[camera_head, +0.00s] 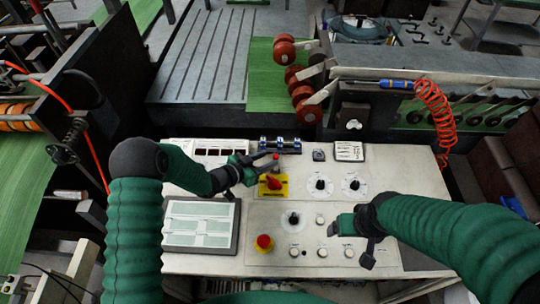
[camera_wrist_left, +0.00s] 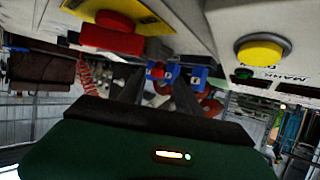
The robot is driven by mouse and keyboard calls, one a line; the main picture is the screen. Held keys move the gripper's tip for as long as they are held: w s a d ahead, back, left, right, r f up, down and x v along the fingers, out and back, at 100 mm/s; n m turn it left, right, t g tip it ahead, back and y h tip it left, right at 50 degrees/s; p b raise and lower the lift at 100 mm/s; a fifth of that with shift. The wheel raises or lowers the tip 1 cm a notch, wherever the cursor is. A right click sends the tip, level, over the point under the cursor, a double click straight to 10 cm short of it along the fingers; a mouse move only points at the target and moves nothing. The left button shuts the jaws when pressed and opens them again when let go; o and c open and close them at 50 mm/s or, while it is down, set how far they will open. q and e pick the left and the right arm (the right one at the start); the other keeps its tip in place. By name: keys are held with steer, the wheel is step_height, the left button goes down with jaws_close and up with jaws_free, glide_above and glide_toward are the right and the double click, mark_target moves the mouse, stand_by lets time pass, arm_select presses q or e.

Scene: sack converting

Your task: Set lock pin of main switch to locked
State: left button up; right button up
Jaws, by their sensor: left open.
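The main switch is a red rotary knob (camera_head: 273,182) on a yellow plate (camera_head: 283,190) on the control panel. It also shows at the top left of the left wrist view, with its red knob (camera_wrist_left: 112,38) below the yellow plate (camera_wrist_left: 150,12). I cannot make out the lock pin itself. My left gripper (camera_head: 266,163) is open and empty, just above the yellow plate in the head view. Its two dark fingers (camera_wrist_left: 155,92) are apart in the left wrist view, with nothing between them. My right gripper (camera_head: 338,226) is over the panel's right-hand part, and its jaw state is unclear.
Blue fittings (camera_head: 280,145) line the panel's back edge. A yellow button (camera_wrist_left: 260,52) is at right in the left wrist view.

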arm_select(q)
steer(key=shift+x, duration=0.9)
steer(key=shift+d, duration=0.5)
steer(key=shift+w+d, duration=0.1)
steer(key=c, duration=0.4)
steer(key=shift+a, duration=0.25)
jaws_close()
